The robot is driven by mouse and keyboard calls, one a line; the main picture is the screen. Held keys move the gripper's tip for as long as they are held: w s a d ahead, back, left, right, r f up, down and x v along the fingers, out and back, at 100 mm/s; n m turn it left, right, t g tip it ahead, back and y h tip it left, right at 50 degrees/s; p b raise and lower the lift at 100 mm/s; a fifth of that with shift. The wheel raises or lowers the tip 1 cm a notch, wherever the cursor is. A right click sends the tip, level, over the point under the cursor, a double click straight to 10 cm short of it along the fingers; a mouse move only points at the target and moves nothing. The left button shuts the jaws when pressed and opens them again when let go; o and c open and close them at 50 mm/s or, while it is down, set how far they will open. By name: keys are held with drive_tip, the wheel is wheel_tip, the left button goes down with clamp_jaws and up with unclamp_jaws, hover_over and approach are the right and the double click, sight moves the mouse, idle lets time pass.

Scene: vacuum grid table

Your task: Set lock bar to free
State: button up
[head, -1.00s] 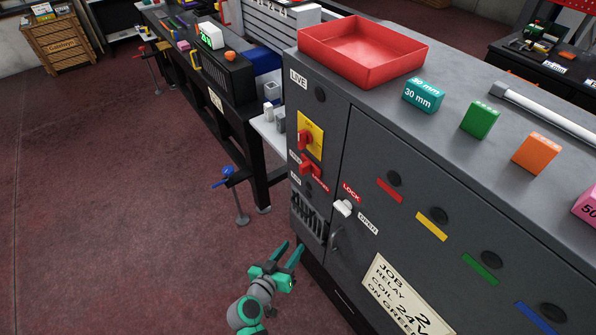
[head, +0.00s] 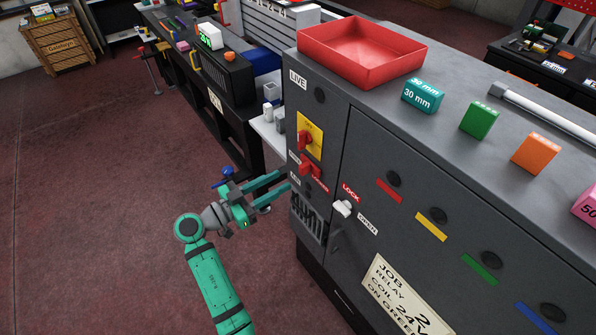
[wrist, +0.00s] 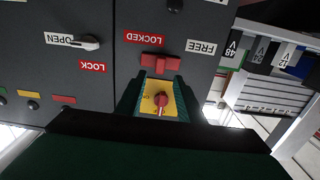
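The lock bar (head: 309,166) is a small red bar on the narrow side of the dark grey cabinet, with the "LOCKED" label (head: 320,184) close by. In the wrist view, which is upside down, the lock bar (wrist: 153,62) sits near the "LOCKED" label (wrist: 172,38) and the "FREE" label (wrist: 201,47). My gripper (head: 284,184) is open and empty, left of the cabinet and pointing at its face, apart from the bar in the head view. In the wrist view, my gripper's fingers (wrist: 153,95) flank the yellow plate with a red rotary switch (wrist: 161,101).
A white handle (head: 343,207) between "LOCK" and "OPEN" labels is on the cabinet door. Black vent slots (head: 308,218) lie below the lock bar. A red tray (head: 362,50) and coloured blocks stand on top. A workbench (head: 235,125) with a blue-handled clamp is behind my gripper.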

sight(300, 170)
drive_tip(key=x, duration=0.8)
